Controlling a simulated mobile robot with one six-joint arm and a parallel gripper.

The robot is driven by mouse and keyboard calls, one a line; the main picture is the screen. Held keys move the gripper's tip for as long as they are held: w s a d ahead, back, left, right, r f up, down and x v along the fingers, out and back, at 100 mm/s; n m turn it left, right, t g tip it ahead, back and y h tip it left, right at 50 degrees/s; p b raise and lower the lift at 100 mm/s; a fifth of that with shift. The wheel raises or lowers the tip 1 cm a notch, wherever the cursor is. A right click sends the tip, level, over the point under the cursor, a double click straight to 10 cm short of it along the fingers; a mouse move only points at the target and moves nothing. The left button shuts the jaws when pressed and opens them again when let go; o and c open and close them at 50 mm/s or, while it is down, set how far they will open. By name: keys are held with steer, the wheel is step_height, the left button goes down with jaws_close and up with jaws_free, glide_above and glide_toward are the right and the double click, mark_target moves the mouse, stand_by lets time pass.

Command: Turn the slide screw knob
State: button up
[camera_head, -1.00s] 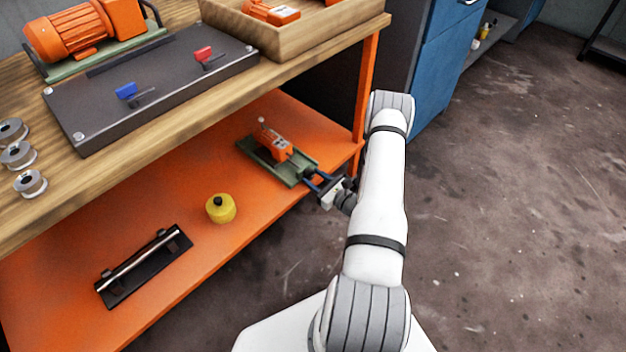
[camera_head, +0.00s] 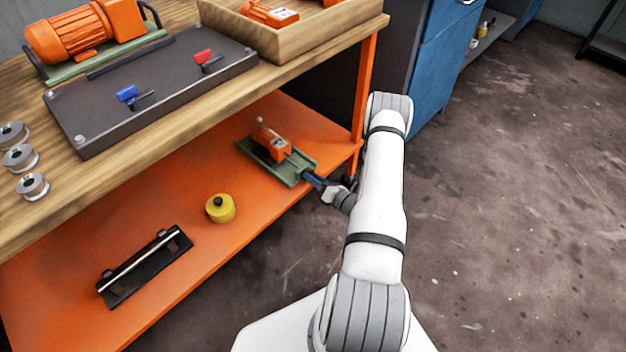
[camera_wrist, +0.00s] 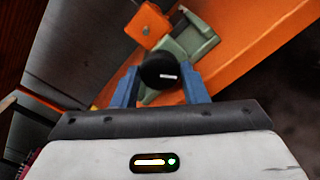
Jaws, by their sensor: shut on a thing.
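The slide unit has a green base (camera_head: 292,173) with an orange block (camera_head: 271,143) on it, and lies on the orange lower shelf near its right end. In the wrist view, a round black knob (camera_wrist: 157,71) with a short white mark faces me, with the green base (camera_wrist: 196,35) and orange block (camera_wrist: 147,24) behind it. My gripper (camera_head: 309,177) reaches the right end of the unit. In the wrist view, its blue fingers (camera_wrist: 160,82) stand on either side of the knob and are shut on it. The white mark lies nearly level between the fingers.
A yellow round object (camera_head: 220,208) and a black fixture with a bar (camera_head: 145,266) lie on the lower shelf (camera_head: 180,225). The wooden bench top (camera_head: 175,112) overhangs it. An orange table leg (camera_head: 366,95) stands close to my arm. Open floor lies at right.

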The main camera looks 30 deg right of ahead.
steer(key=shift+s+a+f+m, duration=0.15)
steer(key=shift+a+f+m, duration=0.1)
steer(key=shift+m, duration=0.35)
steer(key=o, duration=0.6)
steer(key=shift+r, duration=0.1)
steer(key=shift+c, duration=0.2)
steer(key=o, duration=0.4)
steer(key=shift+d+r, duration=0.1)
steer(key=shift+d, duration=0.05)
steer(key=shift+d, duration=0.1)
